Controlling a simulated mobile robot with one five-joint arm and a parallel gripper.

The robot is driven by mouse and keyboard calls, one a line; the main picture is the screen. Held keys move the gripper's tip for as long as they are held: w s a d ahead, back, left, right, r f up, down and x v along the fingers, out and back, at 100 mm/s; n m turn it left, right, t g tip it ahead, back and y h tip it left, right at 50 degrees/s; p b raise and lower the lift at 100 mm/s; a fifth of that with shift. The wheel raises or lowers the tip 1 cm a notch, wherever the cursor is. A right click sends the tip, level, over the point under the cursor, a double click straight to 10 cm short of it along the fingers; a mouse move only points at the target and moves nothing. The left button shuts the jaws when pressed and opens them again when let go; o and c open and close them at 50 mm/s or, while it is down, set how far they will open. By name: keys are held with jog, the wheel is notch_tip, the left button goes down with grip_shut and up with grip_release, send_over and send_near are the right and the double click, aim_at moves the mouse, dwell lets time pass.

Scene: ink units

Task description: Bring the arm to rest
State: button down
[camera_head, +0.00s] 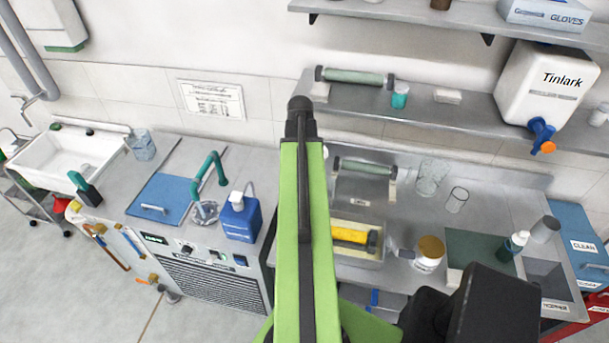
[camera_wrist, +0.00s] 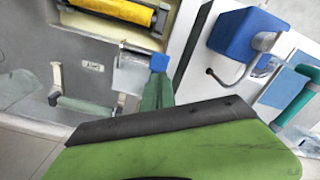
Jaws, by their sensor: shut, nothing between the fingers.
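My green arm rises through the middle of the head view, in front of the bench. Its narrow black end, which I take as my gripper (camera_head: 301,106), is near the shelf edge at the top. No gap shows there and nothing is held. The green body with a black edge strip fills the bottom of the wrist view. Fingertips cannot be made out clearly in that view. A black block of mine is at the lower right of the head view.
Left of the arm is a blue jug (camera_head: 240,217). Right are a yellow roller (camera_head: 350,236) in a tray, a jar (camera_head: 429,254), and beakers (camera_head: 431,178). Above is a shelf (camera_head: 440,117) with a Tinlark container (camera_head: 541,83). Floor shows at lower left.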

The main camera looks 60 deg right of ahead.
dwell(0.4)
jog(key=w+a+n, duration=0.1)
jog(key=w+a, duration=0.4)
jog(key=a, duration=0.1)
jog(key=w+a+n, duration=0.1)
jog(key=w+a, duration=0.5)
jog(key=w+a+n, duration=0.1)
jog(key=w+a, duration=0.5)
jog(key=shift+a+n, duration=0.4)
jog(key=w+a+n, duration=0.2)
jog(key=w+a, duration=0.2)
jog(key=a, duration=1.1)
jog(key=w+a+n, duration=0.2)
jog(key=w+a, duration=0.1)
jog(key=a, duration=1.1)
notch_tip(320, 180, down, 15)
jog(key=s+a+b, duration=0.1)
jog(key=s+b, duration=0.1)
jog(key=b, duration=1.3)
jog(key=shift+s+a+r+n, duration=0.2)
jog(key=shift+n, duration=0.1)
jog(key=shift+s, duration=0.15)
